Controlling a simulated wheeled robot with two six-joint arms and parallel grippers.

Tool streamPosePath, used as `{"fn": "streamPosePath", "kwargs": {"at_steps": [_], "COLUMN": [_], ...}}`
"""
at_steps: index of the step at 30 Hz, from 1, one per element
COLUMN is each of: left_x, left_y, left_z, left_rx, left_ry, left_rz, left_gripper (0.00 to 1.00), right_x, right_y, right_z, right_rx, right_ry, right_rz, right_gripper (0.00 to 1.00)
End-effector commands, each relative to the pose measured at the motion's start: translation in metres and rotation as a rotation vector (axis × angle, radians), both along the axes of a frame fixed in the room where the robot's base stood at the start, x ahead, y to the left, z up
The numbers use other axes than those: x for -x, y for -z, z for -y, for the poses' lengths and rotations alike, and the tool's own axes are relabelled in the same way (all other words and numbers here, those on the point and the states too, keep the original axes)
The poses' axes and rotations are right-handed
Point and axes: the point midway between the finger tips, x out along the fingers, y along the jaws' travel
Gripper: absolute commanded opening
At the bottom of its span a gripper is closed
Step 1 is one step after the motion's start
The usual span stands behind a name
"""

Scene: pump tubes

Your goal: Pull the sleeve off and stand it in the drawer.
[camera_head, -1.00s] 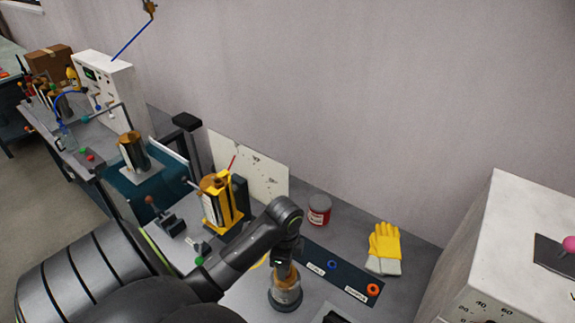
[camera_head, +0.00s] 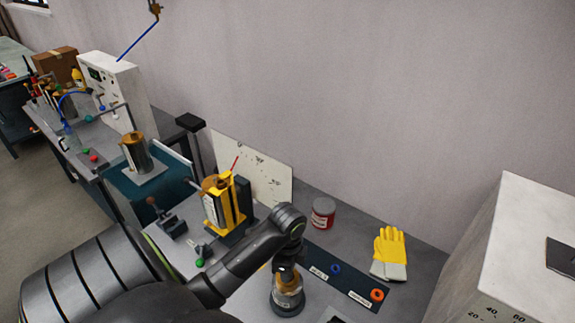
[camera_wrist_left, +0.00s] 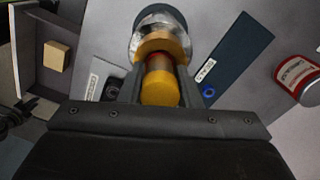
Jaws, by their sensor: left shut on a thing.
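My left gripper (camera_wrist_left: 160,90) points down, its fingers on either side of a sleeve-like cylinder with a yellow end (camera_wrist_left: 160,92) and copper band. It is shut on this part. Below the fingers are a brass-coloured flange and a shiny, clear-looking body (camera_wrist_left: 158,22) on a dark round base. In the head view this assembly (camera_head: 287,300) stands upright on the bench under my left gripper (camera_head: 287,275). Whether the sleeve is apart from the body cannot be told. An open compartment, possibly the drawer (camera_wrist_left: 28,78), holds a wooden block (camera_wrist_left: 57,56). My right gripper is not in view.
A dark labelled mat (camera_head: 320,266) with blue and orange rings lies right of the assembly. A red can (camera_head: 323,213) and a yellow glove (camera_head: 389,248) lie behind it. A yellow-framed device (camera_head: 222,205) stands left. A large white box (camera_head: 510,245) stands at right.

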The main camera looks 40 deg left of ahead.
Motion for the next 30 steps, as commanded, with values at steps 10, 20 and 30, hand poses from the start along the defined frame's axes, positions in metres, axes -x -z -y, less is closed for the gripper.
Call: {"fn": "streamPosePath", "kwargs": {"at_steps": [10, 20, 30], "left_x": [-0.0002, -0.0002, -0.0002], "left_y": [0.0001, -0.0008, -0.0055], "left_z": [-0.0001, -0.0001, 0.0000], "left_rx": [0.000, 0.000, 0.000], "left_ry": [0.000, 0.000, 0.000], "left_rz": [0.000, 0.000, 0.001], "left_gripper": [0.00, 0.00, 0.00], "right_x": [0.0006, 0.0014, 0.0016], "right_y": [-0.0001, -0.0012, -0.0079], "right_z": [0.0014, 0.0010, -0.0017], "right_rx": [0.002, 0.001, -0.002], "right_ry": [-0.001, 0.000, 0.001], "right_rz": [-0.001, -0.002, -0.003], "right_gripper": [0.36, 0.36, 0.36]}}
